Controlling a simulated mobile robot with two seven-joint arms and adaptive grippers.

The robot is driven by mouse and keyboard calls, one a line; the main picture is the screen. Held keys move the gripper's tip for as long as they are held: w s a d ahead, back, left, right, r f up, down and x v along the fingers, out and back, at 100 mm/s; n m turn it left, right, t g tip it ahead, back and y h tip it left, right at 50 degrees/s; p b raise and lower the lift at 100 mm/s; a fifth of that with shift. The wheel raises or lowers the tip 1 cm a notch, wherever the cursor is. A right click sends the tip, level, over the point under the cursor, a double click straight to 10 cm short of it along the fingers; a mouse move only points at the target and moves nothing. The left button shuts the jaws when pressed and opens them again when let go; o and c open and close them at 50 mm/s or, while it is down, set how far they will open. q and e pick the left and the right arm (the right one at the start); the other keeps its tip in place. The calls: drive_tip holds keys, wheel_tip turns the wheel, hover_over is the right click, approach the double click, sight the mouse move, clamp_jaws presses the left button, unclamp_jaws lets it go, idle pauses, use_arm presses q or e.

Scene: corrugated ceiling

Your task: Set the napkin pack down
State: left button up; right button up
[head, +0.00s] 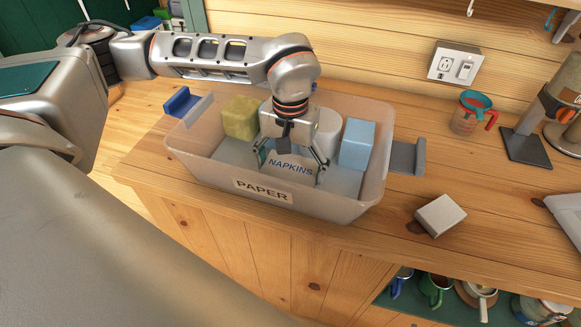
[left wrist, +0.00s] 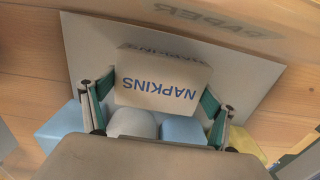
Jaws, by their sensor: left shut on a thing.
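The napkin pack (head: 291,171), a pale block marked NAPKINS, is between the fingers of my left gripper (head: 290,164). The gripper reaches down into a translucent bin (head: 335,207) labelled PAPER. In the left wrist view the pack (left wrist: 160,82) has a finger on each side, and the gripper (left wrist: 157,100) is shut on it. The pack is inside the bin, below its rim; I cannot tell whether its underside touches the bin floor. My right gripper is not in view.
In the bin, a yellow-green block (head: 239,118), a white roll (head: 329,132) and a light-blue block (head: 357,143) stand behind the pack. A white box (head: 440,215) and a measuring cup (head: 470,113) are on the counter to the right. Bare counter lies between them.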

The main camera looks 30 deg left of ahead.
sight(290, 168)
use_arm(q)
drive_tip(key=shift+f, duration=0.15)
drive_tip(key=o, duration=1.1)
drive_tip(key=shift+c, duration=0.2)
wheel_tip(290, 168, up, 12)
drive_tip(key=shift+r, duration=0.2)
drive_tip(key=shift+s+f, duration=0.1)
